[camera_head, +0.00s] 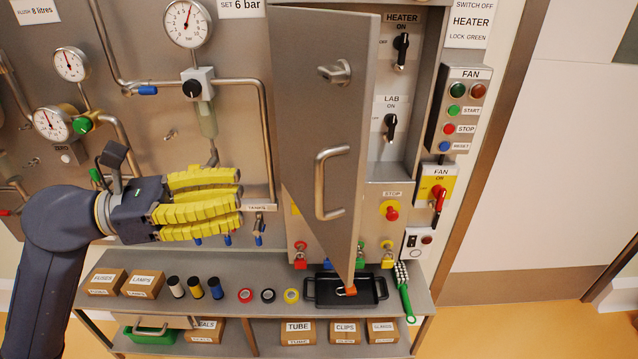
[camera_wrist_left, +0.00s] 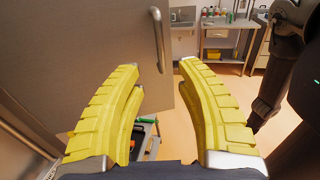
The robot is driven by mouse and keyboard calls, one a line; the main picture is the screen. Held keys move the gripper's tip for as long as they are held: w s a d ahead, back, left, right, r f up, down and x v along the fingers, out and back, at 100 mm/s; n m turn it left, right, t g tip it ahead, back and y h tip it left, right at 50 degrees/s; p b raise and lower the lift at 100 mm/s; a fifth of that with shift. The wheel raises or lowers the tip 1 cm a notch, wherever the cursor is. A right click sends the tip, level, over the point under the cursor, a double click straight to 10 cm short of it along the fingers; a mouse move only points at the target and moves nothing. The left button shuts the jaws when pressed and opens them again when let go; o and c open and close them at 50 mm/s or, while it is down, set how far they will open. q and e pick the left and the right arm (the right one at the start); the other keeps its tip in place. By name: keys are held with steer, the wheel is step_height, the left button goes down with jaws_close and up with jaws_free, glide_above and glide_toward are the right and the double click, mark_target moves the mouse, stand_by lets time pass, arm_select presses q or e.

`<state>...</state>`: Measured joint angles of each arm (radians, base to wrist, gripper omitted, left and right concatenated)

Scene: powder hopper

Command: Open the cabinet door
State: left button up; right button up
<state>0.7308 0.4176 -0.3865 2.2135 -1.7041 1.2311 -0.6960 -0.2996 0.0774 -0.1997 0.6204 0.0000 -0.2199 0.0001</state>
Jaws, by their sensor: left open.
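The grey metal cabinet door (camera_head: 325,120) stands swung open on its left side, edge towards me, in the head view. My left gripper (camera_head: 238,203), with yellow ribbed fingers, is left of the door and apart from the handle. In the left wrist view the door (camera_wrist_left: 85,65) fills the left side, with its handle (camera_wrist_left: 158,38) beyond the fingertips. The fingers of my left gripper (camera_wrist_left: 172,66) are spread with nothing between them. My right gripper is not clearly visible.
Inside the cabinet are the HEATER switch (camera_head: 402,50) and LAB switch (camera_head: 390,125). The FAN box (camera_head: 461,110) is on the right. Below, a shelf (camera_head: 215,285) holds boxes, spools, tape rolls, a black tray (camera_head: 376,303) and a green-handled brush (camera_head: 406,298). Pipes and gauges cover the left panel.

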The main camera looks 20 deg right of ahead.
arm_select(q)
glide_above(319, 222)
steer(key=shift+w+d, duration=0.1)
steer(key=shift+w, duration=0.3)
stand_by(0.4)
jaws_close()
